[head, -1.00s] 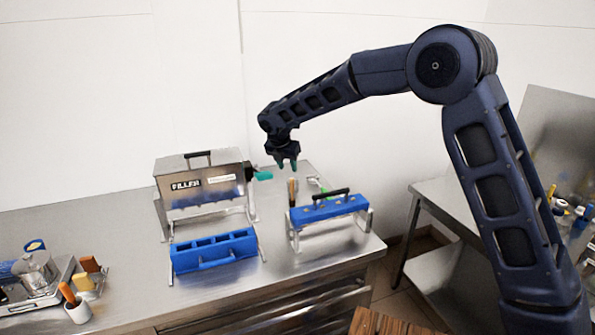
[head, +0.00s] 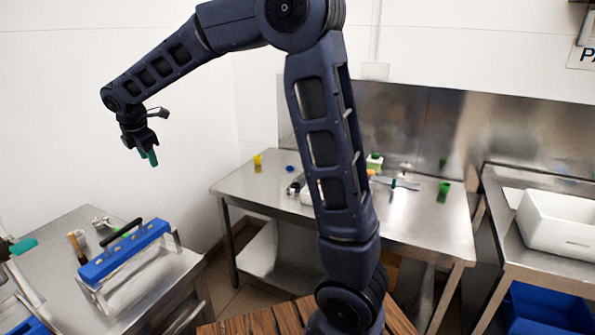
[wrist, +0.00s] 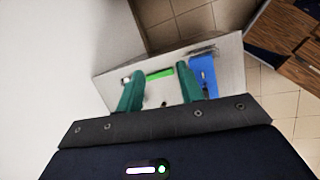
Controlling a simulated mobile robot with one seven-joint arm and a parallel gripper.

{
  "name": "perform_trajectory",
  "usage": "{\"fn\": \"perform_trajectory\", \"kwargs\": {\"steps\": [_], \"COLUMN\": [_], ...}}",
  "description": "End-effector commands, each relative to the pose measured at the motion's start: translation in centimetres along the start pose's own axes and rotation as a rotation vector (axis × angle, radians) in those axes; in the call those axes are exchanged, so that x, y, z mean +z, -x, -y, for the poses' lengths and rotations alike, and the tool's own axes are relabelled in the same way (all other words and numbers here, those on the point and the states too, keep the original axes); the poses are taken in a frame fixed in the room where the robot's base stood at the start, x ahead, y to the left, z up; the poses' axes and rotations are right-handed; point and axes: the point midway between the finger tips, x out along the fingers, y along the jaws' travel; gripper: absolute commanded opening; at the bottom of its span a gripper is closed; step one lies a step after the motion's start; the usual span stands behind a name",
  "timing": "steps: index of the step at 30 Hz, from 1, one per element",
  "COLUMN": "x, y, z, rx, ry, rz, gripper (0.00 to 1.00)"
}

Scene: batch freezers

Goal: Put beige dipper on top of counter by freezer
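I cannot make out a beige dipper in the current views. My gripper (head: 148,158) hangs in the air above the back of the left steel counter (head: 150,300), pointing down. In the wrist view, its two green fingers (wrist: 160,92) are apart with nothing held between them. The counter (wrist: 112,78) shows some way below the fingers. I cannot tell a freezer in these views.
A blue rack (head: 125,255) with a black handle stands on the left counter beside a wooden-handled tool (head: 76,245). A steel table (head: 425,225) holds a green cup (head: 444,189), a yellow cup (head: 258,160) and small tools. A white basin (head: 560,225) stands at right.

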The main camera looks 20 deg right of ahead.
Motion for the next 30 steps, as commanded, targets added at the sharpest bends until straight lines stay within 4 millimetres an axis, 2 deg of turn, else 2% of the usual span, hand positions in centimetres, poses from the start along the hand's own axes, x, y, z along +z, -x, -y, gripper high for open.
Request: {"fn": "perform_trajectory", "kwargs": {"steps": [1,6,9,15,21,26,30], "x": [2.4,8.8,11.9,16.8,20.1,21.4,21.6], "y": [0.8,2.8,3.8,5.6,6.9,7.5,7.7], "z": [1.4,6.4,9.7,16.8,24.2,30.1,35.1], "rx": [0.000,-0.008,-0.010,-0.013,-0.009,-0.003,0.006], "ry": [-0.082,-0.368,-0.536,-0.871,-1.209,-1.478,-1.711], "rz": [0.002,0.000,0.000,-0.002,-0.008,-0.014,-0.025], "gripper": [0.37,0.37,0.37,0.37,0.37,0.37,0.37]}}
